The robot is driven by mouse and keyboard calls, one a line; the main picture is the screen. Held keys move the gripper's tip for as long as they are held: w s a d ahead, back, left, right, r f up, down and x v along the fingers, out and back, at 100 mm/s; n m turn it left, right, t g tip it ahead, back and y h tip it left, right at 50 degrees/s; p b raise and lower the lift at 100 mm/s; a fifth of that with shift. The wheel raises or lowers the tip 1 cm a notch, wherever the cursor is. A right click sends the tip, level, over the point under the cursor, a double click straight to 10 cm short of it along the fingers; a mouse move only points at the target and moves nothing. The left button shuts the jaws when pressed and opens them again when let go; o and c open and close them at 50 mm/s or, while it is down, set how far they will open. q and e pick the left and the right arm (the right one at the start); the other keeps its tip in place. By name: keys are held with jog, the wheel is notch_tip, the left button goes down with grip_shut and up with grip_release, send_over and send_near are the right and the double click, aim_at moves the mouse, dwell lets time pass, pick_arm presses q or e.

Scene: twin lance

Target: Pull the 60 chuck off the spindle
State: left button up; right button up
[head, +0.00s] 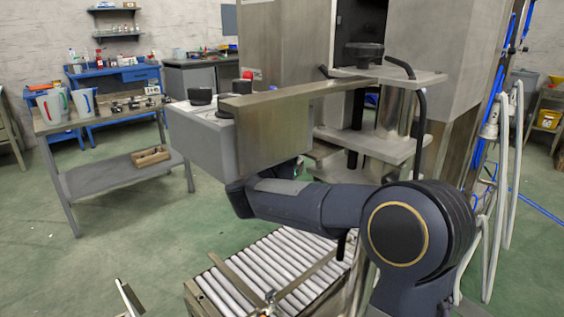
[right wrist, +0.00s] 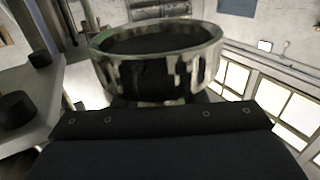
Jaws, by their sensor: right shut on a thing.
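A round metal chuck (right wrist: 155,72) with a bright worn rim and a dark hollow fills the upper middle of the right wrist view. My right gripper (right wrist: 158,118) shows as a dark block right below it and is shut on it. The fingertips are hidden, and no number can be read on the chuck. In the head view my right arm reaches left behind a grey machine housing (head: 205,140), which hides the gripper and the chuck. The spindle cannot be made out. My left gripper is not in view.
A broad metal plate (head: 272,130) stands beside the housing, close to my right forearm. Black knobs (head: 200,96) top the housing. A roller conveyor (head: 275,270) lies below the arm. A bench (head: 100,115) with jugs and metal parts stands left, with open green floor before it.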

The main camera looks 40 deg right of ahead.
jog(key=shift+r, duration=0.1)
jog(key=shift+c, duration=0.3)
jog(key=shift+f, duration=0.4)
jog(key=shift+f+b, duration=0.6)
jog(key=shift+f, duration=0.85)
